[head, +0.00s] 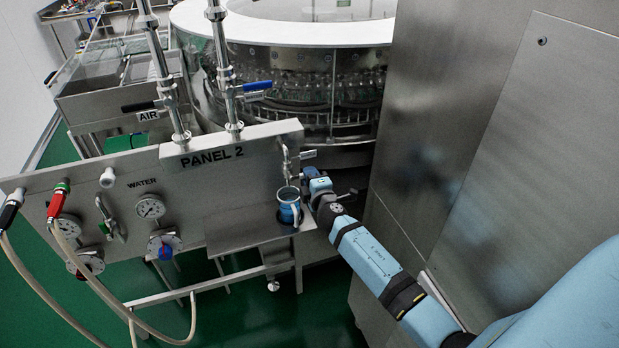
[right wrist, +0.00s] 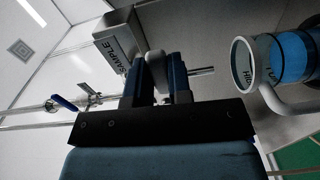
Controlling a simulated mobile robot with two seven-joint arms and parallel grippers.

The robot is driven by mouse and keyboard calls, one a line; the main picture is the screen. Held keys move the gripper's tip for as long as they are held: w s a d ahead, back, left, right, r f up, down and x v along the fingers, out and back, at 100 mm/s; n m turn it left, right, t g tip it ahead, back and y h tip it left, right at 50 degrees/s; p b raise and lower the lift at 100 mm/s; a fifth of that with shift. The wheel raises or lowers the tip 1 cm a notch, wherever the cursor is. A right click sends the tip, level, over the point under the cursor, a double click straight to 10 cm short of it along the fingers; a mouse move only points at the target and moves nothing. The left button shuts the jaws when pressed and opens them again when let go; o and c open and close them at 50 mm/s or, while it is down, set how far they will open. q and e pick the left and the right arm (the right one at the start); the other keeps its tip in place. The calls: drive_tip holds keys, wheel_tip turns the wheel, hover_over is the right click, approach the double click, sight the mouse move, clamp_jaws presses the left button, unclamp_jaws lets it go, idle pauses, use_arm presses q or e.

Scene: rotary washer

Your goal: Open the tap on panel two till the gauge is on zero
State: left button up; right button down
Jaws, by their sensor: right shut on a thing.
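The steel panel (head: 240,185) marked "PANEL 2" stands at the left in the head view. A small steel tap (head: 287,165) is at its right end, above a blue jug (head: 289,212) on a small shelf. My right gripper (head: 307,180) is beside this tap, to its right. In the right wrist view my right gripper (right wrist: 157,78) is shut on a metal part of the tap, partly hidden by the fingers, near a "SAMPLE" sign (right wrist: 117,45). A round gauge (head: 150,207) sits under "WATER"; its reading is too small to tell. My left gripper is out of view.
The jug (right wrist: 285,60) is close right of the fingers in the right wrist view. A tall steel cabinet (head: 470,130) stands right beside my right arm. Hoses (head: 85,285) hang at the left of the panel. The rotary washer (head: 310,80) is behind.

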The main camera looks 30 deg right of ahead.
drive_tip(key=shift+d+r+n, duration=0.1)
drive_tip(key=shift+r+n, duration=0.25)
drive_tip(key=shift+n, duration=0.05)
drive_tip(key=c, duration=1)
unclamp_jaws()
drive_tip(key=shift+w+f, duration=0.1)
drive_tip(key=shift+c, duration=0.2)
drive_tip(key=b+v, duration=0.1)
drive_tip(key=v, duration=1.3)
drive_tip(key=shift+w, duration=0.1)
